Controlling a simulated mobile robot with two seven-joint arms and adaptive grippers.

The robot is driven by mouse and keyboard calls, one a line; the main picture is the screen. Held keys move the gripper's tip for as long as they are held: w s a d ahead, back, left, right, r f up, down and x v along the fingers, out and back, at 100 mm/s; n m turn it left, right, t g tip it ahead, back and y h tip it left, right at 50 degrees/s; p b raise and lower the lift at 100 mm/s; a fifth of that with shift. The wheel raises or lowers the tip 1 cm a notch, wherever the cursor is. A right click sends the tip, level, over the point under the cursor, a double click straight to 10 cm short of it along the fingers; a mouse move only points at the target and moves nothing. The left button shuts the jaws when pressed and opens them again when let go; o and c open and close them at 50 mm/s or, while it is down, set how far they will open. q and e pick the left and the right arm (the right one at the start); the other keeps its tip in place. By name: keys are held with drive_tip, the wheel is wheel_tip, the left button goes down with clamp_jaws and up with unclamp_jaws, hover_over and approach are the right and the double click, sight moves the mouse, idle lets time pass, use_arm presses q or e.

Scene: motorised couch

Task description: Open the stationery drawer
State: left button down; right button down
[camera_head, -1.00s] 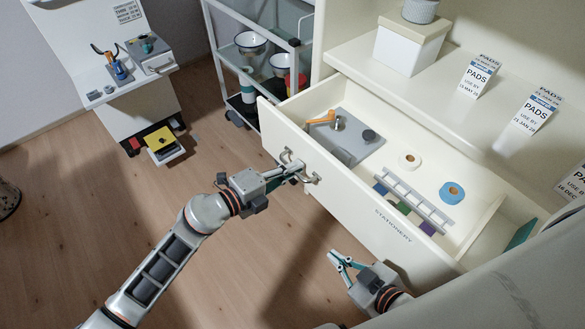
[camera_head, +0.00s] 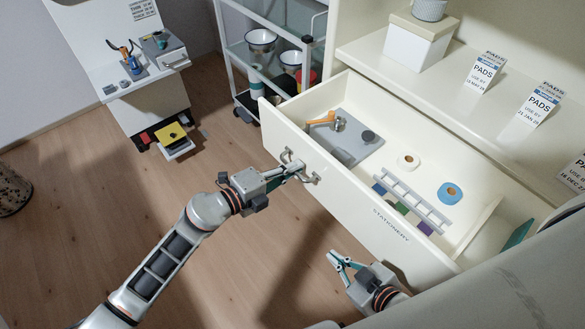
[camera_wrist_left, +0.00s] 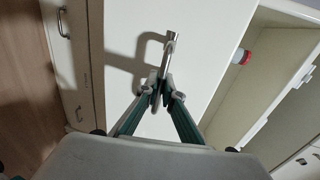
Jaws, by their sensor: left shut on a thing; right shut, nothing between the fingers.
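The stationery drawer (camera_head: 345,205) is pulled well out of the cream cabinet, its front lettered STATIONERY. In it lie a grey box (camera_head: 345,140) with an orange item, a white tape roll (camera_head: 408,161), a blue tape roll (camera_head: 449,192) and a white rack (camera_head: 412,200). My left gripper (camera_head: 293,170) is shut on the drawer's metal handle (camera_head: 312,178); the handle (camera_wrist_left: 169,50) also shows between its fingertips (camera_wrist_left: 160,90) in the left wrist view. My right gripper (camera_head: 337,262) is empty, low in front of the drawer, apart from it.
A white box (camera_head: 415,45) and several PADS packets (camera_head: 482,75) stand on the shelf above the drawer. A glass-shelved trolley (camera_head: 262,65) stands left of the cabinet, and a white unit (camera_head: 150,85) farther left. Open wooden floor lies between.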

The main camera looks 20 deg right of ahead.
use_arm(q)
drive_tip(key=c, duration=2.2)
unclamp_jaws()
drive_tip(key=shift+d, duration=0.1)
use_arm(e)
drive_tip(key=shift+w+d+r, duration=0.1)
drive_tip(key=shift+d+r, duration=0.1)
drive_tip(key=shift+d, duration=0.1)
use_arm(q)
drive_tip(key=v, duration=1.2)
use_arm(e)
drive_tip(key=shift+a, duration=0.1)
